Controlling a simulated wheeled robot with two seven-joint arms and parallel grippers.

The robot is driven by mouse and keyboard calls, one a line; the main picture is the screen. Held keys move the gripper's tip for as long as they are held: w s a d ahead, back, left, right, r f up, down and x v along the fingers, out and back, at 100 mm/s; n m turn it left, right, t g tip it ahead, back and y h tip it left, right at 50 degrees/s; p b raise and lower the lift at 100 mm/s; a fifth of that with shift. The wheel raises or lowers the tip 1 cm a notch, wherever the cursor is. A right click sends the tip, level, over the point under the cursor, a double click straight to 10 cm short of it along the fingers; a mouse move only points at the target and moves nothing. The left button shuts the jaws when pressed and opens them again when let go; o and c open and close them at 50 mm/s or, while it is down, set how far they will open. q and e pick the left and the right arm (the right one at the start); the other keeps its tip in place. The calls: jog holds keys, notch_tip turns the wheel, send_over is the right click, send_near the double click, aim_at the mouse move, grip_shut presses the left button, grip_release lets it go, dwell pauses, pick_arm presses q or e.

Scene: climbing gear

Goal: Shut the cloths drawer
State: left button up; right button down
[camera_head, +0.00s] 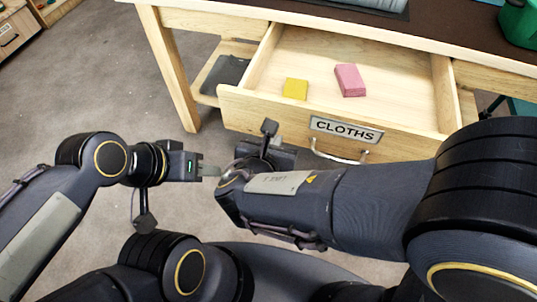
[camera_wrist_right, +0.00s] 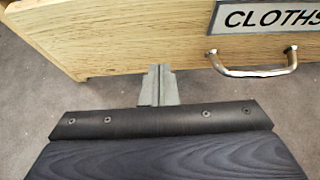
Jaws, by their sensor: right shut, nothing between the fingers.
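The cloths drawer (camera_head: 265,108) is pulled open from the wooden table, with a CLOTHS label and a metal handle (camera_head: 340,155) on its front. A yellow cloth (camera_head: 295,89) and a pink cloth (camera_head: 350,80) lie inside it. In the right wrist view, the drawer front (camera_wrist_right: 130,40) fills the top, and the handle (camera_wrist_right: 252,68) is to the right of my right gripper (camera_wrist_right: 158,72). That gripper is shut and empty, its tips at the lower part of the front; I cannot tell whether they touch it. My left gripper (camera_head: 215,171) is left of the drawer, its fingertips partly hidden by my right arm.
The wooden table (camera_head: 220,20) has a dark top and a leg (camera_head: 170,70) left of the drawer. A low shelf with a dark grey item (camera_head: 226,72) is beneath. A green container (camera_head: 518,22) stands at the top right. Grey floor is open at left.

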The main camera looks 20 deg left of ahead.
aim_at(283, 123)
pick_arm(q)
jog(key=shift+f, duration=0.35)
pick_arm(e)
jog(key=shift+w+d, duration=0.1)
jog(key=shift+w, duration=1.85)
